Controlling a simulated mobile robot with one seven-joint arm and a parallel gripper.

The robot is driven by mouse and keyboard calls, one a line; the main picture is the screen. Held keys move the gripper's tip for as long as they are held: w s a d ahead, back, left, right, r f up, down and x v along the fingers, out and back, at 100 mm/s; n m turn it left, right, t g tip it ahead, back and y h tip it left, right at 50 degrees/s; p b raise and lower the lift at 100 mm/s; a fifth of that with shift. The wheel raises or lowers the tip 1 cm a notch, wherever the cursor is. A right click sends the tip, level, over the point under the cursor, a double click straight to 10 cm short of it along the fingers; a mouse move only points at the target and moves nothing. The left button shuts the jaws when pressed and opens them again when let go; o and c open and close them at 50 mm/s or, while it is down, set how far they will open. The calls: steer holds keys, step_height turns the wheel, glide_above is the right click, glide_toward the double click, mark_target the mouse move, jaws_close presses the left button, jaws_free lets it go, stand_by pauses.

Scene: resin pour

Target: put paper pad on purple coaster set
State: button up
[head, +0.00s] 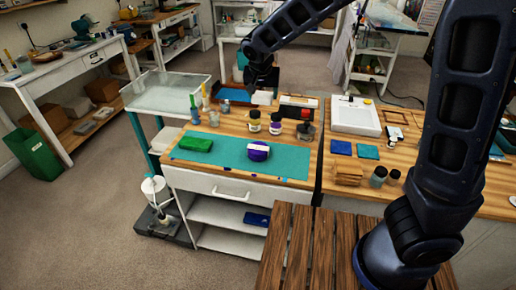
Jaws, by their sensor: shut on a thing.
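My gripper (262,86) hangs from the dark arm at the back edge of the near workbench. It is shut on a pale, flat block, seemingly the paper pad (262,97), small and partly hidden in this view. The purple coaster set (258,156), a round purple stack with a white band, sits on the teal mat (223,163) near the front of the bench. My gripper is behind and above the coaster set, well apart from it. The top of the coaster set is clear.
A green block (195,145) lies on the mat left of the coasters. A white tray (355,116), blue squares (341,147) and wooden pieces (349,173) occupy the right bench.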

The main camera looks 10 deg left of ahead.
steer(key=shift+s+a, duration=0.55)
steer(key=shift+s, duration=0.25)
steer(key=shift+s+f, duration=0.15)
steer(key=shift+f, duration=0.1)
glide_toward(258, 145)
steer(key=x, duration=0.5)
steer(key=shift+s+d+f, duration=0.1)
steer(key=shift+d, duration=0.05)
steer(key=shift+f, duration=0.1)
steer(key=o, duration=1)
steer(key=shift+c, duration=0.2)
steer(key=v, duration=1.2)
steer(key=shift+d, duration=0.1)
